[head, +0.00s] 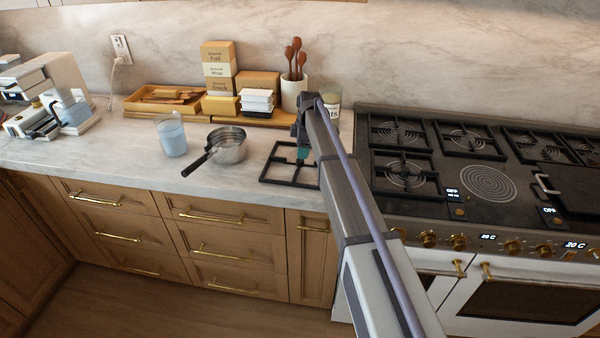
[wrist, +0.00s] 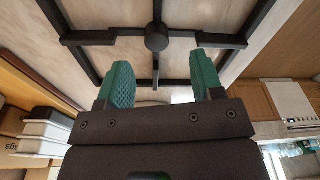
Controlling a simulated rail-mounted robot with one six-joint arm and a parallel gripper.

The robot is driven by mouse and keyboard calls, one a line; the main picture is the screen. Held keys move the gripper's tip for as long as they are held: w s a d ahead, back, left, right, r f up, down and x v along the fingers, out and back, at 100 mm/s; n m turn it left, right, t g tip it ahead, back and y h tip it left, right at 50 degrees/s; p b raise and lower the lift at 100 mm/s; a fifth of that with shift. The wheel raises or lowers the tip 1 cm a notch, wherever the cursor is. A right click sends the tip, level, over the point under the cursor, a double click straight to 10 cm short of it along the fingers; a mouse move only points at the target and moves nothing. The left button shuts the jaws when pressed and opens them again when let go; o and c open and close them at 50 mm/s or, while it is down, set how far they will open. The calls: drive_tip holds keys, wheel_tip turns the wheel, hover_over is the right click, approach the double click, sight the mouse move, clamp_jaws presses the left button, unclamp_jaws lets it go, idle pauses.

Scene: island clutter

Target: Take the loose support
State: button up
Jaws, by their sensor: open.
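The loose support is a black square grate (head: 283,172) with inward bars, lying on the marble counter left of the stove. My arm reaches over the counter and partly hides its right side. My gripper (head: 304,154) is over the grate's far right part. In the wrist view the grate (wrist: 90,37) fills the top of the picture, with a round hub and a short bar pointing between the fingers. My gripper (wrist: 160,84) has its two teal fingers apart, with nothing clearly held between them. Whether a finger touches the grate cannot be told.
A steel saucepan (head: 228,150) and a clear blue-tinted cup (head: 171,137) stand left of the grate. Behind are stacked boxes (head: 219,67), white containers (head: 257,99) and a utensil crock (head: 294,92). The stove (head: 490,185) is to the right.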

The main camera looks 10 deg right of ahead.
sight(300, 160)
drive_tip(key=f+b, duration=0.5)
drive_tip(key=shift+w+a+f, duration=0.25)
drive_tip(key=shift+a, duration=0.05)
drive_tip(key=shift+r, duration=0.25)
clamp_jaws()
